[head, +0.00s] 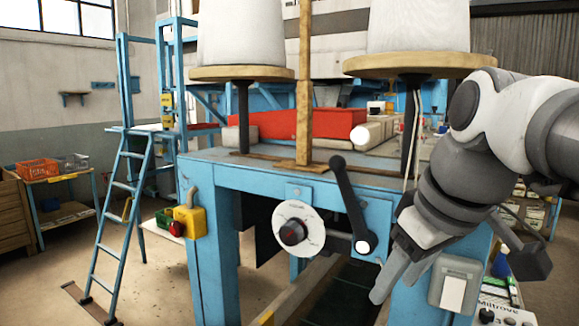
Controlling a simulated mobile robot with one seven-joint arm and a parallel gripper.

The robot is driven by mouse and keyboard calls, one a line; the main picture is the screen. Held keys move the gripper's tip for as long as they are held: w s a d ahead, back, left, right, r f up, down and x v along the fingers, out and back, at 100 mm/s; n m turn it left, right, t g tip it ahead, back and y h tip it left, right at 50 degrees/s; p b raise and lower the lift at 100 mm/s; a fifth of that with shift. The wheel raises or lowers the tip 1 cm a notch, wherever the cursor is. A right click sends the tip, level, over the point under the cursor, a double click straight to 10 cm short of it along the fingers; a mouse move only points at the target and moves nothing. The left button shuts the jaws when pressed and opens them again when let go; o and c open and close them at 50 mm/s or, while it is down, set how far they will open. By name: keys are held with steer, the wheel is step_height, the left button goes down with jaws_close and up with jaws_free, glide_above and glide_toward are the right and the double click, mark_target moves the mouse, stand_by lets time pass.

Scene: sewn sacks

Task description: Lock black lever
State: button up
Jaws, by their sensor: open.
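The black lever (352,203) is on the front of the blue machine frame (215,180). Its knobbed end points up and slightly left, and its lower end sits on a round pivot with a white face. A white dial with a black centre knob (297,231) is just left of the lever. My gripper (395,290) is to the right of the lever and below its pivot, with its fingers pointing down and left. It is open, with nothing seen between the fingers, and appears apart from the lever. Part of the frame's right front is hidden behind my arm.
A yellow box with a red button (188,222) is on the frame's left leg. A grey switch box (455,284) is close beside my gripper on the right. Large white spools (240,35) stand above the frame. A blue ladder (120,215) stands at the left.

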mark_target(345, 170)
steer(key=w+d+r+n+y+p, duration=0.1)
steer(key=w+r+n, duration=0.15)
steer(key=r, duration=0.45)
steer(key=w+d+r+n+p, duration=0.1)
steer(key=d+r+n, duration=0.15)
steer(key=r, duration=0.35)
steer(key=w+a+p, duration=0.1)
steer(key=w+a, duration=0.1)
steer(key=w, duration=0.1)
steer(key=w+a+p, duration=0.1)
steer(key=w+a, duration=0.1)
steer(key=w, duration=0.1)
steer(key=w+a+p, duration=0.1)
steer(key=w+a, duration=0.1)
steer(key=w, duration=0.2)
steer(key=shift+a+r, duration=0.2)
steer(key=shift+r, duration=0.05)
steer(key=x, duration=0.4)
steer(key=shift+a+b, duration=0.1)
steer(key=shift+b, duration=0.25)
steer(key=shift+w+a+f, duration=0.1)
steer(key=shift+w+f, duration=0.1)
steer(key=shift+f, duration=0.4)
jaws_close()
steer(key=shift+r, duration=0.1)
